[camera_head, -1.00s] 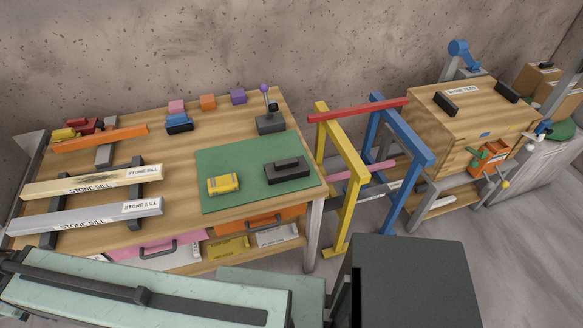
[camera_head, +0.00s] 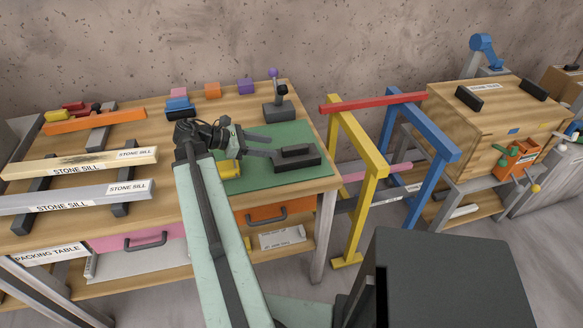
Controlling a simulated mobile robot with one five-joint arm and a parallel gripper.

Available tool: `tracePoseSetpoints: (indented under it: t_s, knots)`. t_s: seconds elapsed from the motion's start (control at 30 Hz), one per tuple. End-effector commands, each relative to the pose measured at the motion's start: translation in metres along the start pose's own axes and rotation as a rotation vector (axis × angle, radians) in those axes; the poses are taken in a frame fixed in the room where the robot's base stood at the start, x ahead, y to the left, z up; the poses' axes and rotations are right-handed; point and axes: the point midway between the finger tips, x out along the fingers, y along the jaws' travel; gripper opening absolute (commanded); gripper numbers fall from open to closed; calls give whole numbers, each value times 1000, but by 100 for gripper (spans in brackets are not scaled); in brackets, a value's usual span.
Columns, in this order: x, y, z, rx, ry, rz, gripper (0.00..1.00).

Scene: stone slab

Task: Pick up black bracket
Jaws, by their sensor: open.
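The black bracket (camera_head: 308,160), a dark block with a raised bar on top, lies on the right part of the green mat (camera_head: 252,184) on the wooden packing table. My gripper (camera_head: 271,147) reaches over the mat from the left, its fingers pointing right at the bracket's left end. The fingers are open with a gap between them, and nothing shows in the gap. The fingertips look close to the bracket; I cannot tell whether they touch it.
A yellow block (camera_head: 231,170) sits on the mat, partly hidden by my arm. A grey joystick base (camera_head: 278,110) stands behind the mat. Stone sills (camera_head: 70,197) lie at left. Yellow (camera_head: 362,170) and blue (camera_head: 432,150) frames stand right of the table.

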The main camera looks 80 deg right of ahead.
Motion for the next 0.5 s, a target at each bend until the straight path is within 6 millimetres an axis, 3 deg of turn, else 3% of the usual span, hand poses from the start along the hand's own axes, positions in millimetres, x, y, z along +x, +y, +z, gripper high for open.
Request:
tracePoseSetpoints:
  t_s: [0.03, 0.1, 0.27, 0.5]
  knots:
    - [16, -3, 5, -14, -23, -24, 49]
    - [24, -6, 13, -30, -43, -39, 49]
    - [29, -6, 16, -35, -48, -43, 49]
    - [51, -6, 16, -35, -47, -40, 49]
